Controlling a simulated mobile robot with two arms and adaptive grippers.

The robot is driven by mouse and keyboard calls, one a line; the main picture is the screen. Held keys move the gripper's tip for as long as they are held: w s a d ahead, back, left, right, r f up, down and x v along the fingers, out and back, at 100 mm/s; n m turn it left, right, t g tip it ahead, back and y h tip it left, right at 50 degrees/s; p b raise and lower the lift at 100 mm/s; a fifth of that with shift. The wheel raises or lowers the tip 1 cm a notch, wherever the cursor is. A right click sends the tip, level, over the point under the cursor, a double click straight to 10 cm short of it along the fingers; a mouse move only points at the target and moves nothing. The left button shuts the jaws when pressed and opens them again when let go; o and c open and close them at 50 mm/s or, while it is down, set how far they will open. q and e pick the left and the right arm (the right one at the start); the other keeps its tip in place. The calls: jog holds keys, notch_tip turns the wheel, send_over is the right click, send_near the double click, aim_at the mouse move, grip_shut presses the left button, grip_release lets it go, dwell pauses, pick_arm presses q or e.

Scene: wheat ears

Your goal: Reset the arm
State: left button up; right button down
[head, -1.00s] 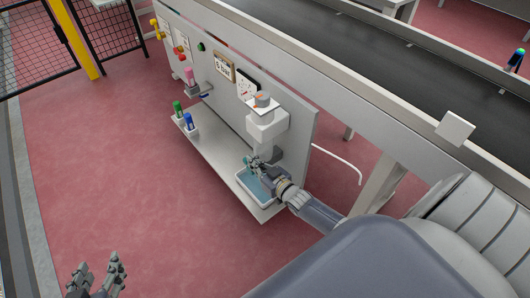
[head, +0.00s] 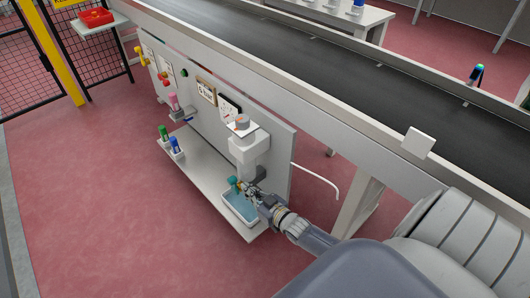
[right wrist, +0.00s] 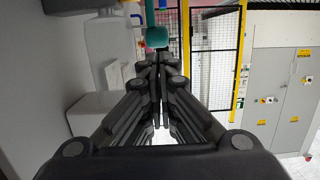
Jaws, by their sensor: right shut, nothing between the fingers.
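My right gripper (head: 241,187) is low at the front end of the white panel, above a white tray with blue liquid (head: 225,209). Its fingers are shut and empty, and its arm comes in from the lower right. A small teal part (head: 233,182) of the white dispenser (head: 246,150) is right at the fingertips. In the right wrist view the closed fingers (right wrist: 160,60) point at this teal part (right wrist: 157,38); I cannot tell whether they touch it. My left gripper is out of view.
Green (head: 164,133) and blue (head: 174,143) bottles stand on the white shelf (head: 205,172). A conveyor (head: 330,75) runs behind the panel (head: 278,165). A white hose (head: 325,178) hangs right of the panel. The red floor at left is clear. A grey cabinet (right wrist: 279,95) shows in the wrist view.

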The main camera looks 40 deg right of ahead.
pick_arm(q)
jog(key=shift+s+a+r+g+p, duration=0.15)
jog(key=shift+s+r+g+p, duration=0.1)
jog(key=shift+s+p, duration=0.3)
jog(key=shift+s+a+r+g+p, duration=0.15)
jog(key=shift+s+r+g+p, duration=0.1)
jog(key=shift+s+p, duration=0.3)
pick_arm(e)
jog(key=s+r, duration=0.2)
jog(key=s, duration=0.5)
jog(key=shift+s+d, duration=0.15)
jog(key=shift+d, duration=0.2)
